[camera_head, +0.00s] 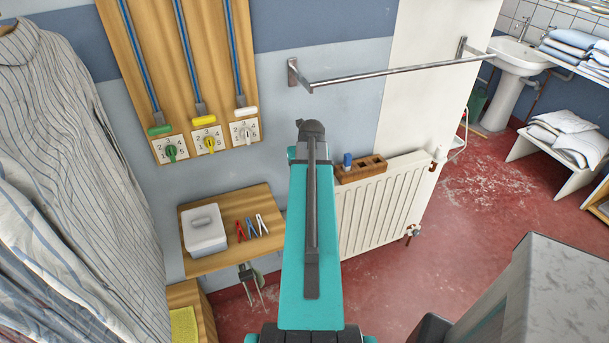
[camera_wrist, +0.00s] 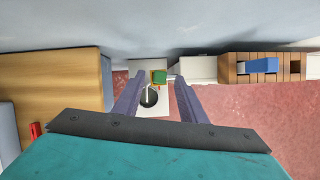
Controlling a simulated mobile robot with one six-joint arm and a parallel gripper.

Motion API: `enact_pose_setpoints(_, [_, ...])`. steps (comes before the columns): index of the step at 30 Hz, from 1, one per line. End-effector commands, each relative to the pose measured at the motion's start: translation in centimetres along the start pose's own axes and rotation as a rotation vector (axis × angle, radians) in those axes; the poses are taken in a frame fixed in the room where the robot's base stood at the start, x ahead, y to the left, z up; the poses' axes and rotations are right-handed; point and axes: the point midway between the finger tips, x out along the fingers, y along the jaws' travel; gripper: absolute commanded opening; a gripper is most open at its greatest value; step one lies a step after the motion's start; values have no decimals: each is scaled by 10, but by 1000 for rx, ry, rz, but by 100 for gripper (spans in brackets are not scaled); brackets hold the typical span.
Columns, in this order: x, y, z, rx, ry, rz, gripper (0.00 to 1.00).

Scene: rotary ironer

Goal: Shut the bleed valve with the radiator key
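A wooden block with square holes (camera_head: 371,170) sits on top of the white radiator (camera_head: 376,212). A blue-topped piece (camera_head: 347,161), which may be the radiator key, stands in its left hole. The blue piece also shows in the wrist view (camera_wrist: 262,66), right of my gripper (camera_wrist: 159,80). My gripper's two fingers are apart, with gaps on both sides of a small green block seen between them. My arm hides the gripper in the head view. A small white fitting (camera_head: 439,155) is at the radiator's upper right end; I cannot tell whether it is the bleed valve.
A valve (camera_head: 413,231) is at the radiator's lower right. A towel rail (camera_head: 390,73) juts from the wall above. Striped shirts hang far left; a grey machine stands lower right.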

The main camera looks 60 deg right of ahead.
Motion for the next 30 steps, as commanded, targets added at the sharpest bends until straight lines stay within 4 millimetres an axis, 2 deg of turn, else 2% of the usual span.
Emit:
enact_pose_setpoints(24, [-82,-1,-1,0,-2,-1,38])
enact_pose_setpoints(30, [-96,-1,-1,0,-2,-1,38])
